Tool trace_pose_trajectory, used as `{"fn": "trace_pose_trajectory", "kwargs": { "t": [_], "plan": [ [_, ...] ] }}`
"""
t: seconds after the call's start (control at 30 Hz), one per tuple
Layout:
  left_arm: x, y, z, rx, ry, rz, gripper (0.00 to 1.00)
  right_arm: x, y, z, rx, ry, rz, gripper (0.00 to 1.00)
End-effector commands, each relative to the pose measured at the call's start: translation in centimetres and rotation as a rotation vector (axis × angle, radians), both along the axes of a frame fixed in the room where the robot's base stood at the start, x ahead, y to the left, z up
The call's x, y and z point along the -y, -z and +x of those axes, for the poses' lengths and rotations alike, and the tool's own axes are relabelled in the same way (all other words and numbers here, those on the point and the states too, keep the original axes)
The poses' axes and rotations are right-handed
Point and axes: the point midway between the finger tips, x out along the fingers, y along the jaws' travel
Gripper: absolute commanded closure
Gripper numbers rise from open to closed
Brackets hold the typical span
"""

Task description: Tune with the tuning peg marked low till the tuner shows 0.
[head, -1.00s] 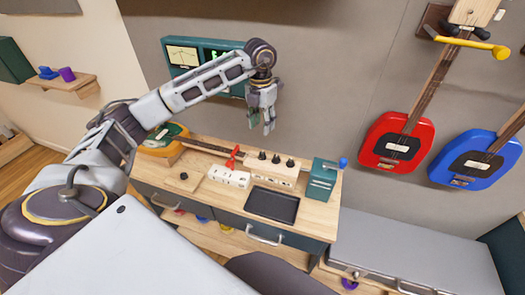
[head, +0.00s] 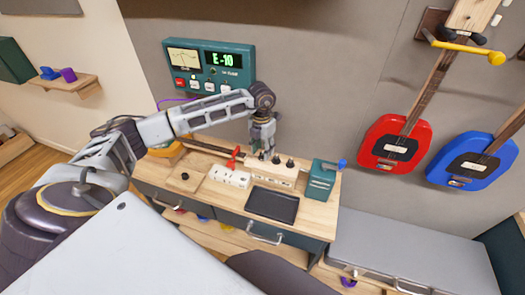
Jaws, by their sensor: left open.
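The teal tuner (head: 209,67) on the wall shows "E-10" in green, beside a needle dial (head: 184,58). A pale block (head: 279,175) on the bench carries a row of dark tuning pegs; the right peg (head: 290,163) and middle peg (head: 277,160) show clearly. My left gripper (head: 263,151) is open, pointing down at the left end of this row. Its fingers partly hide the left peg, and I cannot tell if they touch it. No low mark is readable at this size. My right gripper is out of view.
A white box (head: 229,176) with a red part stands left of the block. A black tray (head: 271,205) lies in front, and a teal box with a blue knob (head: 321,183) stands at right. Red (head: 394,146) and blue (head: 471,160) instruments hang on the wall.

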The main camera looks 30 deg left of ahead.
Motion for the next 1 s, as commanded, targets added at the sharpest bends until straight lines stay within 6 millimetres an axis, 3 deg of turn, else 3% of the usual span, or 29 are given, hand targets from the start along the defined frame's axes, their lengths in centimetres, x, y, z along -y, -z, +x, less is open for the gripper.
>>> {"fn": "trace_pose_trajectory", "kwargs": {
  "t": [0.2,0.53,0.87,1.0],
  "plan": [
    [0.0,1.3,0.0,0.000,0.000,0.000,0.58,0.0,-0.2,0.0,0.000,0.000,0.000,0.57],
    [0.0,1.5,0.0,0.001,0.000,0.000,0.58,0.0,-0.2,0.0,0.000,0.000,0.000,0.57],
    [0.0,1.4,0.0,0.001,0.000,0.000,1.00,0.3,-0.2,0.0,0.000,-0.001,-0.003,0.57],
    [0.0,1.4,0.0,0.001,0.003,0.000,1.00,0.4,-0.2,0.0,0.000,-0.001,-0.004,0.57]
  ]
}}
